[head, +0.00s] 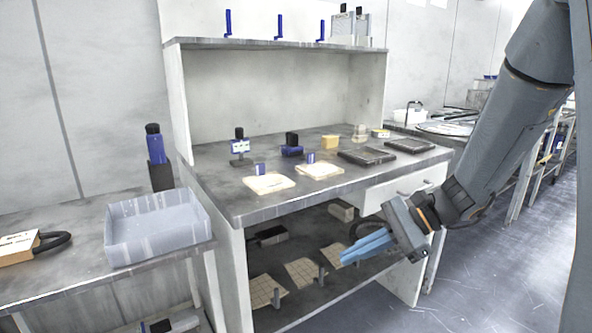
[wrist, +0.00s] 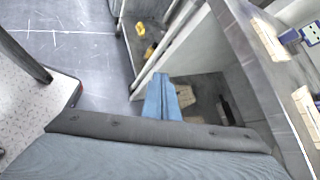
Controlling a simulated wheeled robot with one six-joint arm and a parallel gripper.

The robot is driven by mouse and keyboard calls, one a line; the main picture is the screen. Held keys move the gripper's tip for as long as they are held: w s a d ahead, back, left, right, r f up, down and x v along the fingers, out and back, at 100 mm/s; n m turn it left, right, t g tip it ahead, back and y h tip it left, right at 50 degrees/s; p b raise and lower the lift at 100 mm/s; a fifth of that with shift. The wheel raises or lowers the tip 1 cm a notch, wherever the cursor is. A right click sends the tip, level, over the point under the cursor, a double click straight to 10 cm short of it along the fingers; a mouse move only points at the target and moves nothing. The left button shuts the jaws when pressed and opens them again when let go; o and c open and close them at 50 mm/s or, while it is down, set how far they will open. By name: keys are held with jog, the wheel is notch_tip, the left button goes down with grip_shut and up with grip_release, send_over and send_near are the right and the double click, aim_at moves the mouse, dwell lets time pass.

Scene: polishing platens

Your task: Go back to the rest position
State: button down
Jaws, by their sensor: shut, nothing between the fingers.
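My gripper (head: 366,249) has blue fingers and hangs at the end of my grey arm, at the right of the head view. It is shut and empty, in front of the bench's lower shelf and below the level of the worktop. In the wrist view the blue fingers (wrist: 162,97) lie together, with the floor to their left and the bench to their right. Nothing is held between them.
The bench worktop (head: 222,206) carries pale pads, dark plates and small blue devices. Its lower shelf (head: 318,299) holds several tiles. A grey bin (head: 158,240) stands on the left table. Open floor (head: 480,270) lies at the right.

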jog(key=s+n+g+h, duration=0.3)
jog(key=s+n+h, duration=0.5)
jog(key=s+n, duration=0.6)
jog(key=s+d+r+t+h+p, duration=0.1)
jog(key=s+d+r+p, duration=0.3)
jog(key=p, duration=0.9)
notch_tip(320, 180, up, 3)
jog(key=d+h, duration=0.1)
jog(key=d, duration=0.1)
jog(key=shift+s+d+t+h, duration=0.15)
jog(key=shift+d+t+h, duration=0.15)
jog(key=shift+t+h, duration=0.1)
jog(key=shift+f, duration=0.1)
